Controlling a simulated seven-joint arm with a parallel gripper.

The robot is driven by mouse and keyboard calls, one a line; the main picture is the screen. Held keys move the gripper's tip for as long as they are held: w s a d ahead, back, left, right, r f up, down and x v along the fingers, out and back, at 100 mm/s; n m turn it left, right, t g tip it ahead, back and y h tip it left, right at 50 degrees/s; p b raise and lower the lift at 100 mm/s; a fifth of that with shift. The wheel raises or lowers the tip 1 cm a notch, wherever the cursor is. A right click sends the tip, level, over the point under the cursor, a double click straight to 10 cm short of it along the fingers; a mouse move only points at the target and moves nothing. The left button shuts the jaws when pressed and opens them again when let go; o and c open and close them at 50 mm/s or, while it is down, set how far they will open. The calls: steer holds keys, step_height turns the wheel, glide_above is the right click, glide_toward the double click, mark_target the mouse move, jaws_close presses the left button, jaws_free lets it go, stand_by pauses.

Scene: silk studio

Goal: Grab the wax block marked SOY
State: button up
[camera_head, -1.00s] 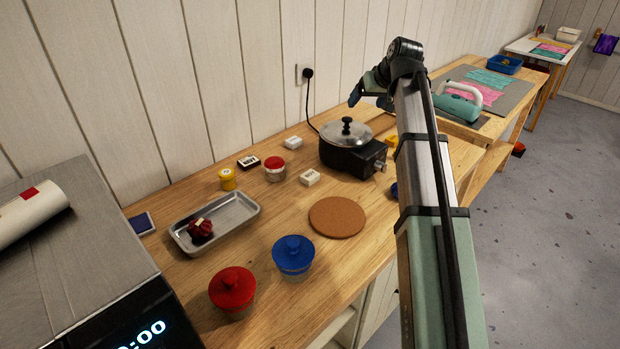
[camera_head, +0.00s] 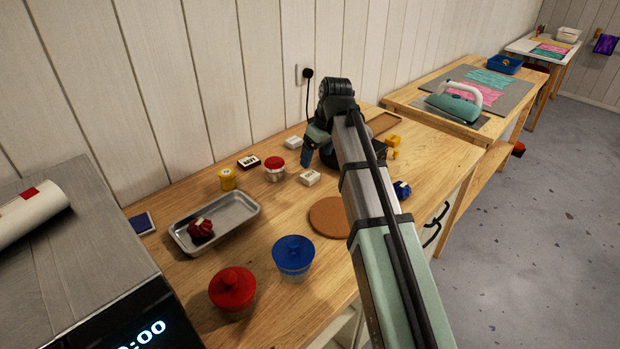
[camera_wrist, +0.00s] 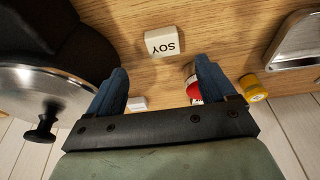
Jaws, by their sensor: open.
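The white wax block marked SOY (camera_wrist: 172,43) lies on the wooden table in the wrist view, just beyond the fingertips and roughly between their lines. In the head view I take it to be the white block (camera_head: 309,179) in front of the pot. My gripper (camera_wrist: 160,76) is open and empty, its blue fingers spread to either side. In the head view my gripper (camera_head: 312,150) hangs above the table behind that block, in front of the pot, which is mostly hidden by my arm.
The lidded pot (camera_wrist: 45,95) is close on the left in the wrist view. A metal tray (camera_head: 245,222) and cork mat (camera_head: 328,216) lie closer to me.

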mark_target(310, 174)
steer(key=shift+s+x, duration=0.2)
steer(key=shift+x, duration=3.6)
steer(key=shift+a, duration=0.15)
steer(key=shift+c, duration=0.3)
steer(key=c, duration=1.1)
